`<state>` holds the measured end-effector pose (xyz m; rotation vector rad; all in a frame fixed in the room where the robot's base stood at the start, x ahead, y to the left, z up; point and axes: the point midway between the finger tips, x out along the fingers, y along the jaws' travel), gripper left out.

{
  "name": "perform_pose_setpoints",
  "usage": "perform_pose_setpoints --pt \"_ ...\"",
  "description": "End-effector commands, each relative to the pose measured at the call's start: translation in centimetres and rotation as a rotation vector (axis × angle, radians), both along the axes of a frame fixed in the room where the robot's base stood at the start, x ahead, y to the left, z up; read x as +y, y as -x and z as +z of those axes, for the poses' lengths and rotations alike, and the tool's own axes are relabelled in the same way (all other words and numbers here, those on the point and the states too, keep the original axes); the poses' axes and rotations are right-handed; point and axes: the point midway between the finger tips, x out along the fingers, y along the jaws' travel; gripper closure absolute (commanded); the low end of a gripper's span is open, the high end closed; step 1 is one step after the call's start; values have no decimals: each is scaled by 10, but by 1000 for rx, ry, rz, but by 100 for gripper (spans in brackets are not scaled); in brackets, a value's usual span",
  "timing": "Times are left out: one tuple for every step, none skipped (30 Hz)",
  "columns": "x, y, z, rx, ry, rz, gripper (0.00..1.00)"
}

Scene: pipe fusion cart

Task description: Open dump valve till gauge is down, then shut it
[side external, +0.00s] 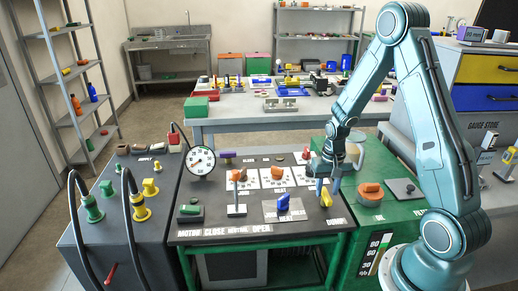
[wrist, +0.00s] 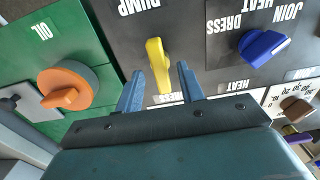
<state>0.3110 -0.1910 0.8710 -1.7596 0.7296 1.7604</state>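The dump valve has a yellow lever handle (wrist: 158,62) beside the DUMP label in the wrist view. It also shows near the right front of the dark panel in the side view (side external: 326,198). My gripper (wrist: 159,78) is open, its two blue fingertips spread to either side of the handle's near end, with a gap on each side. In the side view my gripper (side external: 326,187) is just above the handle. The round white pressure gauge (side external: 201,161) stands at the panel's back left; its reading is too small to tell.
A blue lever (side external: 284,203) stands left of the yellow handle, beside the DRESS and HEAT labels in the wrist view. An orange knob (wrist: 66,90) sits on the green OIL surface to the right in the side view. A grey upright lever (side external: 236,199) stands farther left.

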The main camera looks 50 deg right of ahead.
Motion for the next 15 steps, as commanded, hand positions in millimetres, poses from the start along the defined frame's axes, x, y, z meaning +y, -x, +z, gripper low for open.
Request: perform_pose_setpoints --pt "0 0 -4 1 -1 0 62" --pt "0 0 -5 1 -1 0 62" --pt "0 0 -7 1 -1 0 62" --pt "0 0 -8 1 -1 0 62" --pt "0 0 -9 1 -1 0 62" --pt "0 0 -10 0 0 0 62" --pt "0 0 -11 0 0 0 62" --pt "0 0 -11 0 0 0 62" --pt "0 0 -11 -1 1 0 62" --pt "0 0 -12 -1 1 0 62" --pt "0 0 -12 -1 1 0 62" --pt "0 0 -12 -1 1 0 62" --pt "0 0 -11 -1 1 0 62" --pt "0 0 -11 -1 1 0 62" --pt "0 0 -11 -1 1 0 62"
